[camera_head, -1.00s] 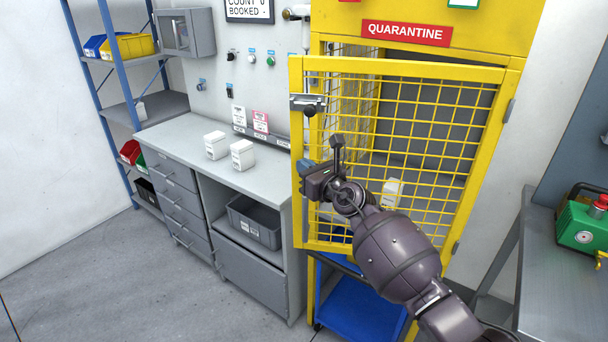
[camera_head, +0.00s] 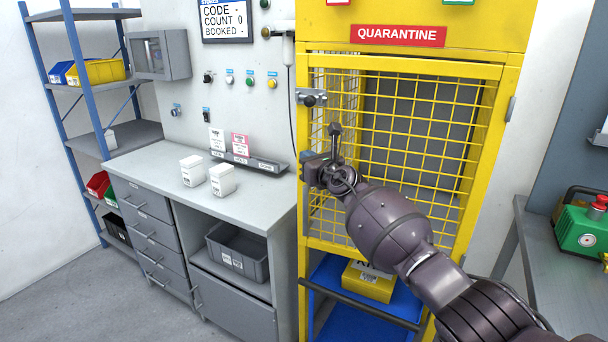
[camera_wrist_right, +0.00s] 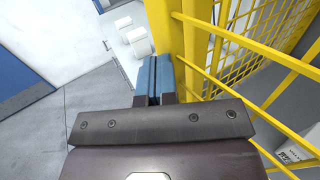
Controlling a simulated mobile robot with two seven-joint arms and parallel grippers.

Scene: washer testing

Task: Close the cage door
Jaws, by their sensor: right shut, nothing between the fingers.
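The yellow mesh cage door (camera_head: 430,150) hangs under the red QUARANTINE sign in the head view. It looks nearly flush with the yellow cage frame (camera_head: 304,230); whether it is fully closed I cannot tell. A latch with a dark knob (camera_head: 310,99) is at the door's upper left edge. My right gripper (camera_head: 308,160) is at the door's left edge, below the latch. In the right wrist view its blue fingertips (camera_wrist_right: 153,80) are together and empty, right beside the yellow door post (camera_wrist_right: 165,40). Whether they touch it is unclear. My left gripper is not in view.
A grey workbench (camera_head: 150,165) with two white boxes (camera_head: 222,180) stands left of the cage. A bench with a green device (camera_head: 578,232) is at the right.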

